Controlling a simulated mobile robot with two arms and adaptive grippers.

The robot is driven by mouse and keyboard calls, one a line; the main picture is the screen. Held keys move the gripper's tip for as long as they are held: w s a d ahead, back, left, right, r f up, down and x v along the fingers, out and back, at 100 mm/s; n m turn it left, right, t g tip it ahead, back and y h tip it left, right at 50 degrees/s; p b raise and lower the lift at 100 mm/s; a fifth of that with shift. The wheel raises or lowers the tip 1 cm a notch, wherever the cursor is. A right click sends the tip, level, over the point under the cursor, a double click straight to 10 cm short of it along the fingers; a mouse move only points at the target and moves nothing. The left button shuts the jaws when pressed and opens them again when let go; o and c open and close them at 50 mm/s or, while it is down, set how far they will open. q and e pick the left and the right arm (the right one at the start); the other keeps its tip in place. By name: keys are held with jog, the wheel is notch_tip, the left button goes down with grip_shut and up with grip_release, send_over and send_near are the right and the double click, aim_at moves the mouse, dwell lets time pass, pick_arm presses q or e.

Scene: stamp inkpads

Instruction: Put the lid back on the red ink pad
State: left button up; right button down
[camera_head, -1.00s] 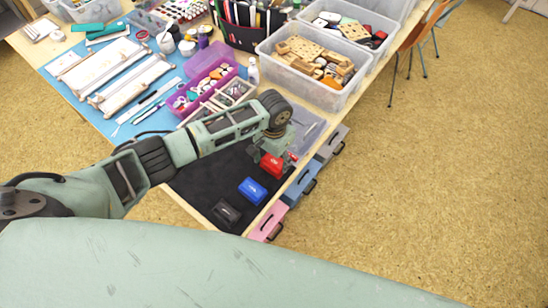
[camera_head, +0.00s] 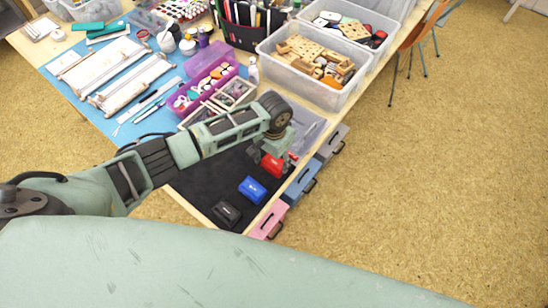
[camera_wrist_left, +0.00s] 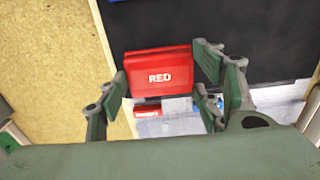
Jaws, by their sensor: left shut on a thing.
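The red lid, marked "RED" (camera_wrist_left: 158,73), is between the fingers of my left gripper (camera_wrist_left: 160,92) in the left wrist view. My left gripper is shut on it. In the head view, the red ink pad (camera_head: 271,166) shows as one red block just below my left gripper (camera_head: 272,155), at the far right part of the black mat. The lid hides what lies under it, so I cannot tell whether lid and base touch. My right gripper is not in view.
A blue ink pad (camera_head: 252,188) and a black one (camera_head: 227,213) sit nearer on the black mat (camera_head: 203,184). Open drawers stick out along the table edge, one pink (camera_head: 270,219). Full plastic bins (camera_head: 312,89) stand behind.

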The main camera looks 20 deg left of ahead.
pick_arm(q)
jog(key=shift+f, duration=0.1)
dwell(0.8)
jog(key=o, duration=0.9)
jog(key=o, duration=0.4)
jog(key=shift+p, duration=0.3)
jog(key=shift+r+p, duration=3.55)
jog(key=shift+p, duration=0.25)
